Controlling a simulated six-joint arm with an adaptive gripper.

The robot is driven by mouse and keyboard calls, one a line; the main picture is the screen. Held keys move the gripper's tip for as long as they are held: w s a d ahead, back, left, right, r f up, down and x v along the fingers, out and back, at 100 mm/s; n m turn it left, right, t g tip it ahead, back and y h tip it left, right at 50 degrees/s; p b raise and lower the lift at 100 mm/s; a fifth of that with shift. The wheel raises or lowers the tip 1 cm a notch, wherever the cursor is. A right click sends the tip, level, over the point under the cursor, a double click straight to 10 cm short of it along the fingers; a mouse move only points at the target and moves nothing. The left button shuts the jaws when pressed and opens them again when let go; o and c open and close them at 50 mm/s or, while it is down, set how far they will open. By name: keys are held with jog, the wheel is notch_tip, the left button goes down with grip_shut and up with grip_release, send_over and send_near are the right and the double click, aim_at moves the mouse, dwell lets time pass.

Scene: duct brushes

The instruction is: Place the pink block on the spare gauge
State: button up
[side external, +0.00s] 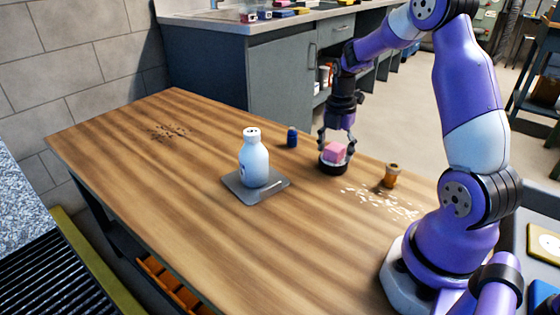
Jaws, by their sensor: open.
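The pink block (335,152) rests on top of a dark round piece (332,168), which looks like the spare gauge, near the far right side of the wooden table. My gripper (337,143) points down over it, with its fingers open on either side of the block. I cannot tell whether a finger touches the block. The gauge's face is hidden under the block.
A pale blue bottle (254,160) stands on a grey plate (238,192) left of the gripper. An amber jar (390,176) and scattered white bits (372,200) are to the right. The table (180,205) is clear at left front, with dark crumbs behind.

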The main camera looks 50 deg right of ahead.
aim_at(334, 148)
notch_tip(334, 148, up, 13)
jog(key=s+a+m+t, duration=0.2)
jog(key=s+a+m, duration=0.2)
jog(key=a+m, duration=0.5)
jog(key=s+a+r+m+t, duration=0.1)
jog(key=s+a+m+t, duration=0.2)
jog(key=a+m, duration=0.6)
jog(key=shift+s+a+t, duration=0.3)
jog(key=shift+s+a, duration=0.05)
jog(key=shift+a, duration=0.4)
